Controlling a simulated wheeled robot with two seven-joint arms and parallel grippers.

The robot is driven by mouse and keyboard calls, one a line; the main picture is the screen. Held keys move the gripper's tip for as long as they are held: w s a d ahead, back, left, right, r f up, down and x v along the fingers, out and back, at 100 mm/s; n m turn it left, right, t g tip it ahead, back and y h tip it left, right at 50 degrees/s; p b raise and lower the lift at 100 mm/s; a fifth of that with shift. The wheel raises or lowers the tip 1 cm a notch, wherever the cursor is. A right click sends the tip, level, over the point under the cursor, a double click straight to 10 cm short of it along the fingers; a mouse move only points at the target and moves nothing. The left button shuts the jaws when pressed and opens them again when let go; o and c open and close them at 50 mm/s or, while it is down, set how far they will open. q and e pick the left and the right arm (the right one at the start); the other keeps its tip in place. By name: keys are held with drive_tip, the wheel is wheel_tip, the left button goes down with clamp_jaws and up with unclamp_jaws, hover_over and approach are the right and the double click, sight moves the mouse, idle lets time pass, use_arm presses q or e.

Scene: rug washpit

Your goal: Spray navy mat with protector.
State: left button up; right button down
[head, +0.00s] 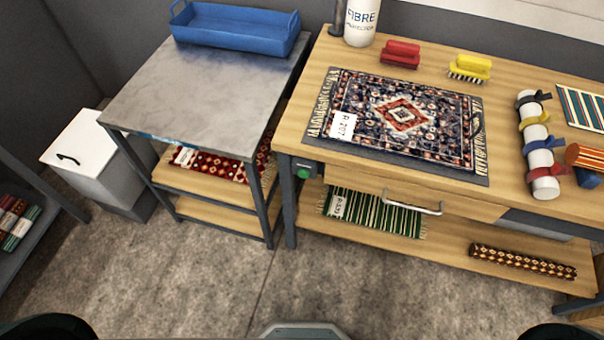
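A navy patterned mat (385,103) with a red and cream central diamond and fringed short ends lies flat on a dark grey underlay (420,165) on the wooden bench. A white tag reading "A 707" (342,126) lies on its left part. A white container with "FIBRE" printed on it (361,22) stands upright at the back left of the bench, behind the mat. Its top is cut off by the picture edge and its smaller print is hard to read. Neither gripper is in view.
Red (401,54) and yellow (469,67) brushes lie behind the mat. A blue tray (236,26) sits on the grey-topped table (205,90) at left. The bench has a drawer handle (412,204). The floor in front is clear.

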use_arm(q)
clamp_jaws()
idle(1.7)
